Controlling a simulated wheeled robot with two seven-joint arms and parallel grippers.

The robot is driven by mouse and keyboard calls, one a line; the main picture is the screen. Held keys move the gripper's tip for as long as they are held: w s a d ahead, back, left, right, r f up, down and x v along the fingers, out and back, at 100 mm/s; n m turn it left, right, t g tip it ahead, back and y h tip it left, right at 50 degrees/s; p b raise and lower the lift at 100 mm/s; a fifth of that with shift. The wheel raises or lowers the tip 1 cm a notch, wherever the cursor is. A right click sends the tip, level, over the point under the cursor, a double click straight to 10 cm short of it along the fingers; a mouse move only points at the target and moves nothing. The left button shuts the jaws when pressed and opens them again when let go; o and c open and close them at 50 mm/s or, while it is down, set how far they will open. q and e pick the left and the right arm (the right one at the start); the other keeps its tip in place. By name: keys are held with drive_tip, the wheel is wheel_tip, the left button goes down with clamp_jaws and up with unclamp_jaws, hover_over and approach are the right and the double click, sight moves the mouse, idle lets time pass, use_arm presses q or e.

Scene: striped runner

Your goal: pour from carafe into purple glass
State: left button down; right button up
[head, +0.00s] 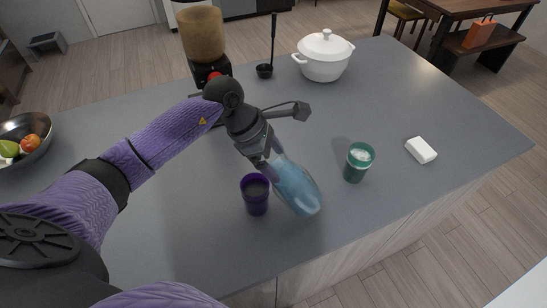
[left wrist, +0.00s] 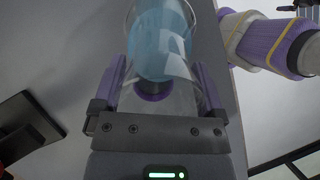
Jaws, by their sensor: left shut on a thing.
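The clear carafe (head: 299,190) holds blue liquid and looks tilted, its wide end toward the lower right. My left gripper (head: 273,154) is shut on it. In the left wrist view the carafe (left wrist: 160,45) lies between the two purple fingers of the gripper (left wrist: 158,90). The purple glass (head: 256,197) stands upright on the counter just left of the carafe in the head view. Its inside looks dark, and I see no stream of liquid. It shows partly through the carafe in the left wrist view (left wrist: 153,88). My right gripper is not in view.
A green glass (head: 357,164) stands right of the carafe, with a white block (head: 421,150) farther right. A white lidded pot (head: 324,58), a ladle (head: 265,70) and a blender (head: 202,38) stand at the back. A fruit bowl (head: 38,160) is at left. The grey counter (head: 440,100) is clear at right.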

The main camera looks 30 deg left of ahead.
use_arm(q)
drive_tip(key=shift+f+h+b, duration=0.15)
drive_tip(key=shift+h+b, duration=0.35)
drive_tip(key=shift+b, duration=0.35)
drive_tip(key=shift+t, duration=0.3)
drive_tip(key=shift+f+h+b, duration=0.3)
drive_tip(key=shift+b, duration=0.65)
drive_tip(key=shift+h, duration=0.3)
